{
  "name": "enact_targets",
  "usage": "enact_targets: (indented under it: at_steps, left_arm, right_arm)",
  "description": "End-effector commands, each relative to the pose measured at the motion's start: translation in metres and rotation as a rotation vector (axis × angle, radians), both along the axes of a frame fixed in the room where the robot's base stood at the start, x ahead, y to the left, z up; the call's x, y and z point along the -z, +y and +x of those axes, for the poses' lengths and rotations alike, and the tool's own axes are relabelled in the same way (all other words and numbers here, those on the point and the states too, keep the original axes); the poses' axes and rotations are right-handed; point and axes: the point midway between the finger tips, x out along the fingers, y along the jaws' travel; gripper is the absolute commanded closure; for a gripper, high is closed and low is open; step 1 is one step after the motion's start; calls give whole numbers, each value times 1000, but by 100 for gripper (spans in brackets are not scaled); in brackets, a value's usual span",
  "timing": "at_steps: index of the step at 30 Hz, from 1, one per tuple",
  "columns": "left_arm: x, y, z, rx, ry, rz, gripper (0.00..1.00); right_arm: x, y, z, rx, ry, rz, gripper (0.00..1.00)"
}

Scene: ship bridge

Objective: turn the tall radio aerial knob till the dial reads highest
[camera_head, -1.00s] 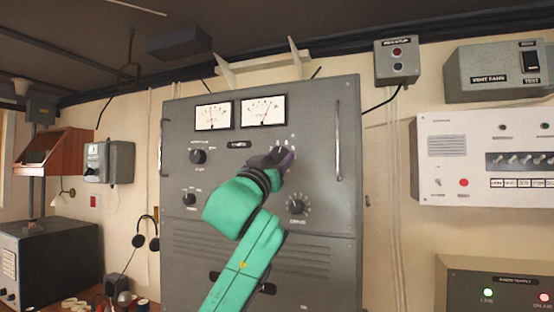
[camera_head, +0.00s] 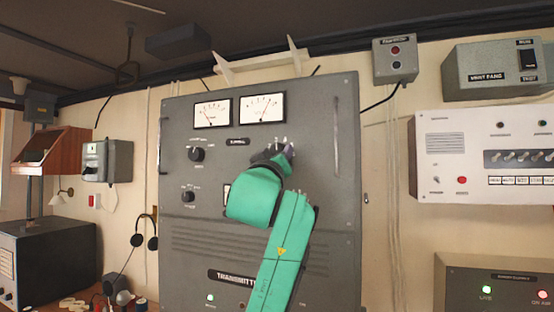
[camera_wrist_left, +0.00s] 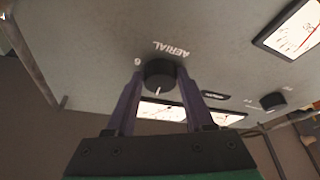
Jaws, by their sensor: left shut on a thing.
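The aerial knob (camera_wrist_left: 160,72) is a round black knob with a white pointer line, under the label AERIAL on the grey transmitter cabinet (camera_head: 300,120). My left gripper (camera_wrist_left: 157,88) is shut on it, one dark finger on each side. In the head view my left gripper (camera_head: 279,153) and green arm cover most of the knob. Above it are two lit white dials, a left dial (camera_head: 211,112) and a right dial (camera_head: 263,109). The right dial's needle stands near the middle, leaning slightly right. My right gripper is not in view.
Two other black knobs, an upper one (camera_head: 197,154) and a lower one (camera_head: 188,196), sit left of my arm. A vertical handle (camera_head: 337,140) runs along the cabinet's right side. A white switch panel (camera_head: 480,155) hangs farther right.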

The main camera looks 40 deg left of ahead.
Motion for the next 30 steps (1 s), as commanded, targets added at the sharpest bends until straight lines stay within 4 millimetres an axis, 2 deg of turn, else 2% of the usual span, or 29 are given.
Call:
enact_targets:
  at_steps: [12,28,29,30]
  left_arm:
    - [-2,-2,0,0,-73,-205,100]
    - [-2,-2,0,-1,-84,-234,100]
    - [-2,-2,0,-1,-84,-234,43]
    - [-2,-2,0,-1,-84,-234,28]
  right_arm:
    - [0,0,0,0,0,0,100]
    - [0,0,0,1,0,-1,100]
    - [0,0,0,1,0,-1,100]
    - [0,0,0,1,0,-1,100]
